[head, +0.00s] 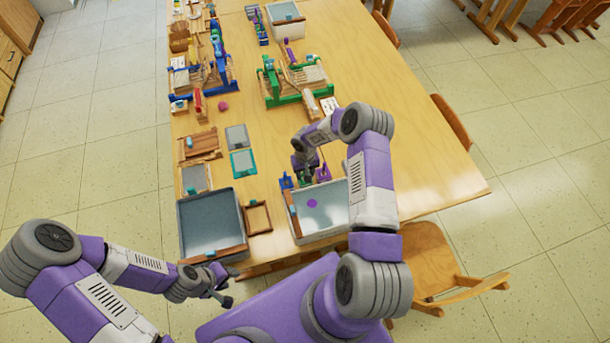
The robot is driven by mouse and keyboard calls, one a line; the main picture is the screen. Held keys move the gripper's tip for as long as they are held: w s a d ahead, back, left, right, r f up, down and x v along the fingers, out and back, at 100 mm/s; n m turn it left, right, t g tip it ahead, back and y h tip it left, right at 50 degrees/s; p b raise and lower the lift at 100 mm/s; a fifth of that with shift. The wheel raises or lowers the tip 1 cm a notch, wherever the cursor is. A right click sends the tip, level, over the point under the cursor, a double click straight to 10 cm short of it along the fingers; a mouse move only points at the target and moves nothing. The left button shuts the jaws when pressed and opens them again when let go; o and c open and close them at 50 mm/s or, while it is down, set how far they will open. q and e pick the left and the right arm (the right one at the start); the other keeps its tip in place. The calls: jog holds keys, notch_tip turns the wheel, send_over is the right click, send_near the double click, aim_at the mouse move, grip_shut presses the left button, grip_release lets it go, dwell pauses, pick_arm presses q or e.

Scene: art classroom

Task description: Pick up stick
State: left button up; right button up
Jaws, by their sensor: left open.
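No single stick can be told apart for sure at this size. A thin red upright piece (197,101) stands by the blue-framed rack on the table's left side. My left gripper (225,288) is open and empty, low in front of the table's near edge and below the grey tray. My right gripper (305,168) reaches over the table, just behind the white tray, close to small blue, green and purple holders (322,174). Its fingertips are partly hidden by its own wrist and these items, so its jaws cannot be read.
The long wooden table (420,165) has bare space on its right. A grey tray (240,190) and a white tray (341,213) with a purple disc (311,203) stand at the near edge. A green-framed rack (302,99) stands farther back. A wooden chair (430,262) is at the near right.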

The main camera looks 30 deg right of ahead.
grip_shut()
dwell(0.3)
